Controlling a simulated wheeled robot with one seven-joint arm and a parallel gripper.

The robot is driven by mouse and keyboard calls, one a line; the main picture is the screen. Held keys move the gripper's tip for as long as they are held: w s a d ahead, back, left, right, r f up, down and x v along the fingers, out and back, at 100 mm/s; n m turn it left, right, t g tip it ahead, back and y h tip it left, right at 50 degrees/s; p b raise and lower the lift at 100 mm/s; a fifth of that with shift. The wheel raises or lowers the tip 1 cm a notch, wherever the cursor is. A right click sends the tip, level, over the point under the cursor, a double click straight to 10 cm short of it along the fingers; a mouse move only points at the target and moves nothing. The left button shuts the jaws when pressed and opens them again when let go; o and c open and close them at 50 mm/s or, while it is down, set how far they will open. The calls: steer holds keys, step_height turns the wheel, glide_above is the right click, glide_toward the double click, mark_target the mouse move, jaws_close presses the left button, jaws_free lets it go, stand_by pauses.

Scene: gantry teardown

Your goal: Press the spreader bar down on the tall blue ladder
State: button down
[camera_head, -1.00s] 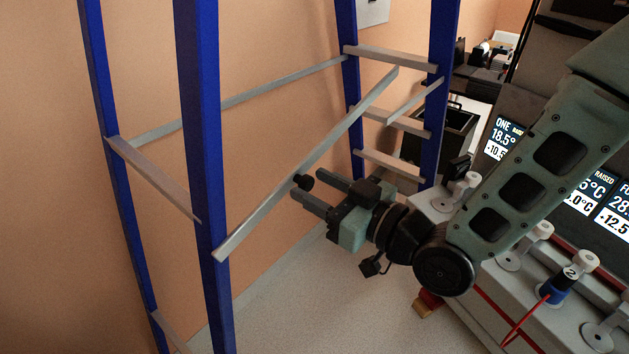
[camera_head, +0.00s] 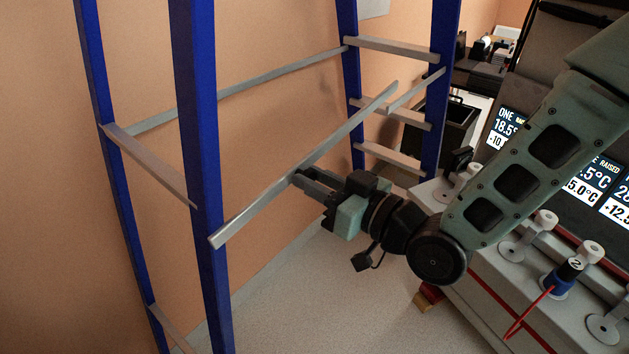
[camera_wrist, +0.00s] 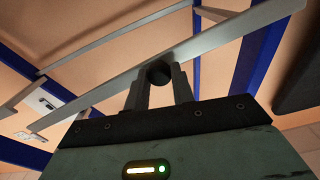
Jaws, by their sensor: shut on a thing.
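The tall blue ladder (camera_head: 205,150) stands open on the left and centre of the head view. Its long grey spreader bar (camera_head: 345,132) slants from the near front leg up to a free-looking far end by the right legs. My gripper (camera_head: 301,177) is at the middle of this bar, coming from the right. In the wrist view my gripper (camera_wrist: 159,84) is shut with its two fingers on either side of a round black knob (camera_wrist: 158,72) just under the spreader bar (camera_wrist: 205,45). In the head view the fingers hide the knob.
Grey rungs (camera_head: 392,50) cross between the right legs. A light console (camera_head: 535,275) with knobs and a red cord lies at right. A dark bin (camera_head: 455,125) stands behind.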

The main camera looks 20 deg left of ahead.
steer(key=shift+f+m+b, duration=0.7)
steer(key=shift+f, duration=0.45)
steer(key=c, duration=1.2)
jaws_free()
